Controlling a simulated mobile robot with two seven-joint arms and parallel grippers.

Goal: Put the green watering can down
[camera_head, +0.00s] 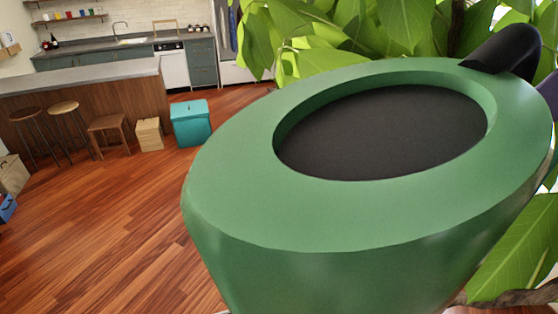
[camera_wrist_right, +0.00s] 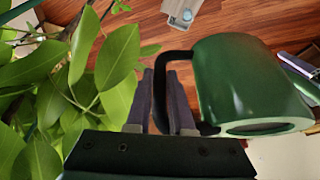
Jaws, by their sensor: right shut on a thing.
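The green watering can (camera_head: 300,215) fills much of the head view, very close and tilted, with its dark round opening facing up. Its black handle (camera_head: 505,50) shows at the upper right. In the right wrist view the can (camera_wrist_right: 245,85) hangs to the right of my right gripper (camera_wrist_right: 161,80). The gripper's two purple-grey fingers are shut on the black handle (camera_wrist_right: 176,57). The can is held up in the air, with the floor far below. Its underside and spout are hidden in the head view. My left gripper is not in view.
A leafy plant (camera_head: 400,25) stands right behind and beside the can, and its leaves (camera_wrist_right: 115,65) come close to the right gripper. Open wooden floor (camera_head: 110,220) lies to the left. Farther back are a teal box (camera_head: 191,122), stools and a kitchen counter (camera_head: 80,75).

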